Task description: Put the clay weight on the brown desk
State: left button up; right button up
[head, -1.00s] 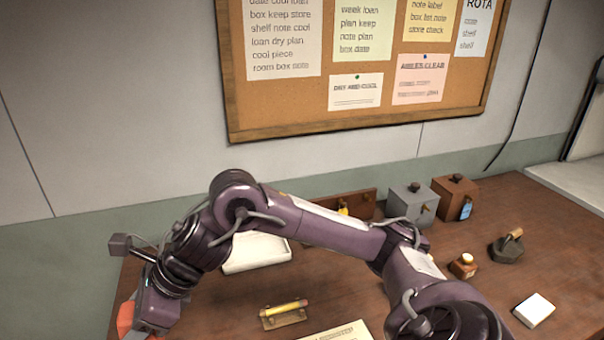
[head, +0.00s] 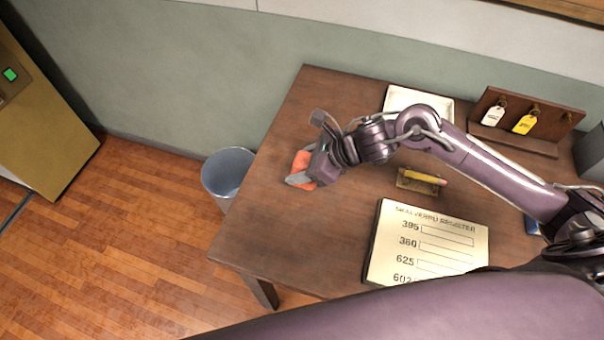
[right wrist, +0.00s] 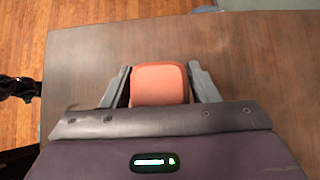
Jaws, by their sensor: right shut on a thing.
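The clay weight is an orange-red block (head: 302,163) at the left end of the brown desk (head: 290,225). My right gripper (head: 301,178) is shut on it. In the right wrist view the weight (right wrist: 159,84) sits between the two grey fingers, with the brown desk top (right wrist: 240,60) beyond and below it. I cannot tell whether its underside touches the desk or hangs just above it. My left gripper is not in view.
A register board (head: 425,245), a pencil on a small stand (head: 420,181), a white tray (head: 430,95) and a key rack (head: 520,125) are on the desk. A grey bin (head: 227,172) stands on the floor by its left edge. The desk's front-left part is clear.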

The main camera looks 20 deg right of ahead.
jog(key=shift+f+p, duration=0.4)
jog(key=shift+f, duration=2.35)
jog(key=o, duration=1.2)
jog(key=shift+c, duration=0.2)
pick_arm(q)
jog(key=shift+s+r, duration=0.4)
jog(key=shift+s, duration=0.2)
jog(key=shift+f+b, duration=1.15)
pick_arm(e)
jog(key=v, duration=1.2)
